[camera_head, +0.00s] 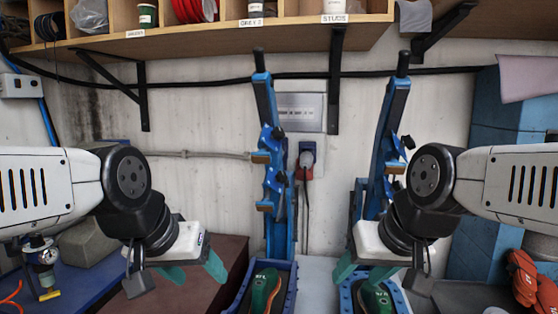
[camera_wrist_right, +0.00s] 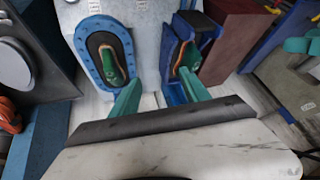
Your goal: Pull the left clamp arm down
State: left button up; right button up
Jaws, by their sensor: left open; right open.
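The left clamp arm (camera_head: 267,110) is blue and stands raised, nearly upright, with a black handle (camera_head: 259,60) on top. Below it a green and orange sandal piece (camera_head: 263,290) lies in a blue bed (camera_head: 240,300). The right clamp arm (camera_head: 389,115) is also raised, above a second bed holding a green piece (camera_head: 376,298). My left gripper (camera_head: 193,271) is open and empty, low and left of the left clamp arm. My right gripper (camera_head: 365,270) is open and empty near the right bed. In the right wrist view its fingers (camera_wrist_right: 160,95) are spread below both beds.
A wooden shelf (camera_head: 200,42) with cups and red spools spans the top. A wall socket with a plug (camera_head: 306,160) sits between the clamp arms. A brown block (camera_head: 200,285) lies below my left gripper. A gauge (camera_head: 42,255) stands at the far left; orange items (camera_head: 525,275) lie at the right.

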jog(key=a+g+y, duration=0.1)
jog(key=a, duration=0.1)
jog(key=w+a+g+y, duration=0.2)
jog(key=a, duration=0.1)
jog(key=shift+a+n+y, duration=0.3)
jog(key=shift+a+y, duration=0.05)
jog(key=shift+y, duration=0.05)
grip_shut()
jog(key=w+a+r+y, duration=0.2)
jog(key=w+r+y, duration=0.2)
jog(key=w, duration=0.3)
jog(key=w+a+r+y, duration=0.3)
jog(key=w+r+y, duration=0.15)
jog(key=w, duration=0.25)
jog(key=w+d+r+t+y, duration=0.2)
jog(key=w+d+t, duration=0.1)
jog(key=w, duration=0.2)
jog(key=w+d+r+t+y, duration=0.2)
jog(key=w+t, duration=0.1)
jog(key=w, duration=0.3)
jog(key=f+x, duration=0.1)
jog(key=x, duration=0.8)
jog(key=shift+a+f+h, duration=0.1)
jog(key=shift+a+h, duration=0.05)
jog(key=shift+h, duration=0.1)
